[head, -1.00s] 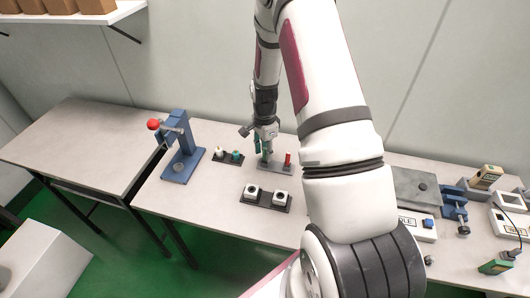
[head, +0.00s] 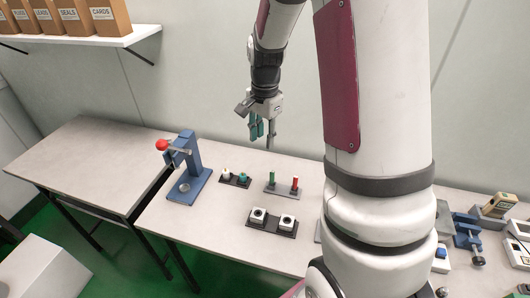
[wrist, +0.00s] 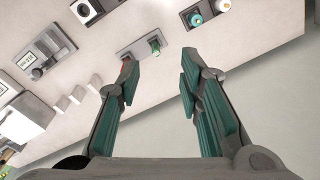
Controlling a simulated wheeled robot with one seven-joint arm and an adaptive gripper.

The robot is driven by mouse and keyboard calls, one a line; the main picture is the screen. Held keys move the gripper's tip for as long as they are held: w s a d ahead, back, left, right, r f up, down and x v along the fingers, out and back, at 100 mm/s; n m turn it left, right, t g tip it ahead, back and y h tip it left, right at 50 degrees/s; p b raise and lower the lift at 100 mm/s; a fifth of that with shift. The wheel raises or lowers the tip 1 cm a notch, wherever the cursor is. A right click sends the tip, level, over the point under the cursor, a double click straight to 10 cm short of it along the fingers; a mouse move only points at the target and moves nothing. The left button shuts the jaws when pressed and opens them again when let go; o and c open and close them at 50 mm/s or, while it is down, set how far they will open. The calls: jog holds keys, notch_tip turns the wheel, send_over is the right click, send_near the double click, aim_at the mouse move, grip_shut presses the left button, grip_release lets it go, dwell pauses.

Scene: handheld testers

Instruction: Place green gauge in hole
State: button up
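The green gauge (head: 272,178) stands upright in a grey holder (head: 283,190), left of a red gauge (head: 295,184). Two white blocks with dark round holes, a left one (head: 258,215) and a right one (head: 287,221), sit on a dark base nearer the front. My gripper (head: 263,136) is above and behind the holder, pointing down, apart from the gauges. In the wrist view its fingers (wrist: 158,66) are spread with nothing held; the green gauge (wrist: 154,45) shows beyond the gap, and the red gauge (wrist: 125,60) is partly hidden by a finger.
A blue press with a red knob (head: 187,168) stands to the left. A small dark base (head: 236,181) carries a white and a teal piece. A blue vise (head: 467,232) and devices are at the right. My arm hides part of the table. The front left of the table is clear.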

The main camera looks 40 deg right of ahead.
jog(key=s+a+r+n+t, duration=0.1)
jog(key=s+a+r+n, duration=0.5)
jog(key=r, duration=0.4)
jog(key=s+a+r+n+t, duration=0.1)
jog(key=s+a+r+n, duration=0.2)
jog(key=s, duration=0.5)
jog(key=s+a+r+n+t, duration=0.2)
jog(key=s+a+r+n, duration=0.2)
jog(key=s+a+n, duration=0.2)
jog(key=shift+s+a+r+n, duration=0.25)
jog(key=shift+s+n, duration=0.45)
jog(key=shift+s, duration=0.25)
